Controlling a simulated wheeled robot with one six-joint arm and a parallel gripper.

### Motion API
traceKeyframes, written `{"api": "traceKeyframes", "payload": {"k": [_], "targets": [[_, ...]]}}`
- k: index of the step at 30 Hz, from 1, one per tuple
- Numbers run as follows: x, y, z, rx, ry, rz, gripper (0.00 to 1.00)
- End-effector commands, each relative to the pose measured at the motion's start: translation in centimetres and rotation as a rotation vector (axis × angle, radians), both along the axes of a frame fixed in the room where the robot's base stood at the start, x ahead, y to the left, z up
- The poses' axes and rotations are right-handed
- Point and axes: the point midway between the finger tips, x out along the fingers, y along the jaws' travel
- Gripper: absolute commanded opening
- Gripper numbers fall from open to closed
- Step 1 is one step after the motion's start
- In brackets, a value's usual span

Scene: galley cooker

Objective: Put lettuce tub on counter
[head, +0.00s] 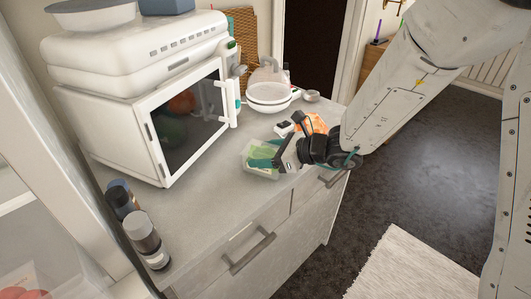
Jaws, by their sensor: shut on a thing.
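The lettuce tub (262,150) is a small clear tub with green contents, low over the grey counter (215,185) near its right front edge. My gripper (276,160) reaches in from the right and is shut on the tub's right side. The gripper covers part of the tub. I cannot tell whether the tub's base touches the counter.
A white microwave-like cooker (185,115) stands at the back left. A white lidded pan (268,92) and a small cup (312,96) are behind the tub. An orange-patterned item (312,123) is by my gripper. Bottles (147,240) stand at the front left. The counter's middle is clear.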

Motion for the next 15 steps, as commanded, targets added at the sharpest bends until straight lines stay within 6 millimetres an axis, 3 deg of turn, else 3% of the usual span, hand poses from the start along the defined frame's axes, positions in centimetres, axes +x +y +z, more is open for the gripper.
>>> {"api": "traceKeyframes", "payload": {"k": [4, 5, 6, 7, 15], "targets": [[-0.02, 0.09, -0.37, 0.0, 0.001, 0.001, 0.37], [-0.04, 0.1, -0.38, 0.0, 0.001, 0.001, 0.71], [-0.05, 0.11, -0.35, 0.0, 0.001, 0.002, 0.82], [-0.05, 0.11, -0.35, 0.0, 0.001, 0.002, 0.87], [-0.06, 0.16, -0.27, 0.0, 0.0, 0.002, 0.87]]}}
